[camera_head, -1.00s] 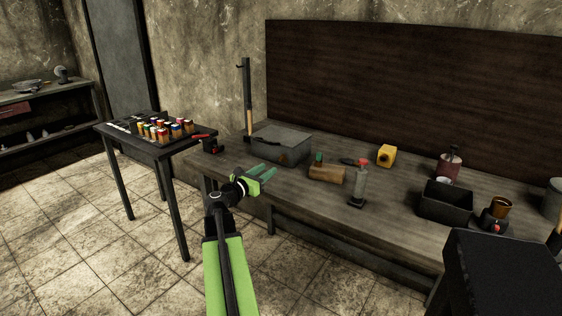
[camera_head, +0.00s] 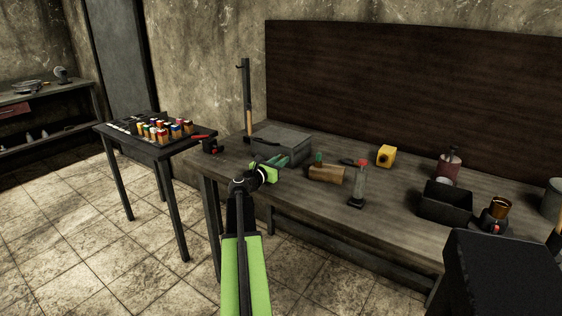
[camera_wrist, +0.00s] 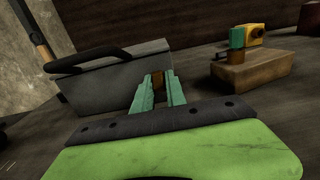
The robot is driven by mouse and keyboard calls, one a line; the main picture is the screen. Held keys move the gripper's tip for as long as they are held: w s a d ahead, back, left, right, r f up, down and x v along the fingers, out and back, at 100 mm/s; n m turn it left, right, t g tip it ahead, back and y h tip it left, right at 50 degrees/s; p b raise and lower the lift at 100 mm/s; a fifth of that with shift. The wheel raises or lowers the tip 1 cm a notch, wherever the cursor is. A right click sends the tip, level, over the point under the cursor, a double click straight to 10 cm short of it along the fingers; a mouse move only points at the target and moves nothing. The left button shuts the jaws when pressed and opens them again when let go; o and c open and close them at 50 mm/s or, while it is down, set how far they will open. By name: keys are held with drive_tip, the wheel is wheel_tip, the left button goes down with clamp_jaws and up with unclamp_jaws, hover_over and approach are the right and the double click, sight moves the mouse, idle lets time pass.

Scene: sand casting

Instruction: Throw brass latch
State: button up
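A grey metal box (camera_head: 283,139) with a dark handle on its lid sits at the left of the workbench. In the wrist view the box (camera_wrist: 105,88) fills the left side. My gripper (camera_head: 282,160), with teal fingers, is at the box's front face. The head view hides the latch behind the fingers.
A wooden block (camera_head: 327,173) with a small green part stands on the bench (camera_head: 300,194) right of the box. A red-handled item (camera_head: 208,145) lies left of the box.

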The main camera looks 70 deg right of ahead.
clamp_jaws()
drive_tip(key=shift+s+d+r+y+p, duration=0.1)
drive_tip(key=shift+r+y+p, duration=0.35)
drive_tip(key=shift+p, duration=0.7)
drive_tip(key=shift+r+p, duration=0.35)
drive_tip(key=shift+p, duration=0.55)
drive_tip(key=y+p, duration=0.1)
drive_tip(key=p, duration=0.1)
drive_tip(key=shift+d+t+y+p, duration=0.25)
drive_tip(key=shift+d+t+p, duration=0.05)
drive_tip(key=shift+f+y, duration=0.3)
drive_tip(key=shift+f, duration=0.1)
